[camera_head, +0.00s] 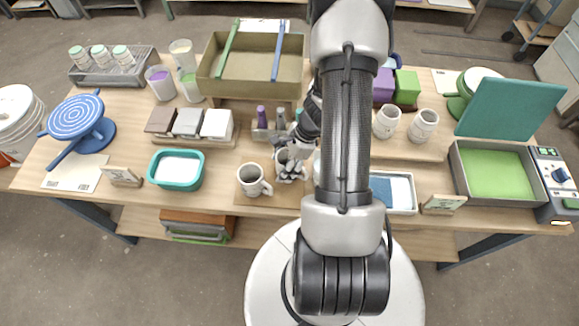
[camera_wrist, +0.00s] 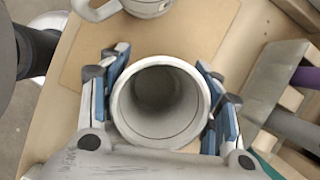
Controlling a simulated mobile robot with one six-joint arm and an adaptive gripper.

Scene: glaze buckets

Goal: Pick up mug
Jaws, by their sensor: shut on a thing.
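A pale grey mug (camera_wrist: 160,138) stands with its open mouth towards my wrist camera, between the two blue-padded fingers of my gripper (camera_wrist: 160,98). The fingers press on both sides of its wall. In the head view my gripper (camera_head: 290,170) is at this mug (camera_head: 284,157), near the middle front of the table, and partly hides it. I cannot tell whether the mug touches the board below. A second grey mug (camera_head: 251,181) with a handle stands just left of it; it also shows at the top of the wrist view (camera_wrist: 148,6).
Two more mugs (camera_head: 386,123) stand right of my arm. A teal basin (camera_head: 176,171) lies left, and a small bottle rack (camera_head: 262,132) stands close behind my gripper. My arm hides part of the table's middle.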

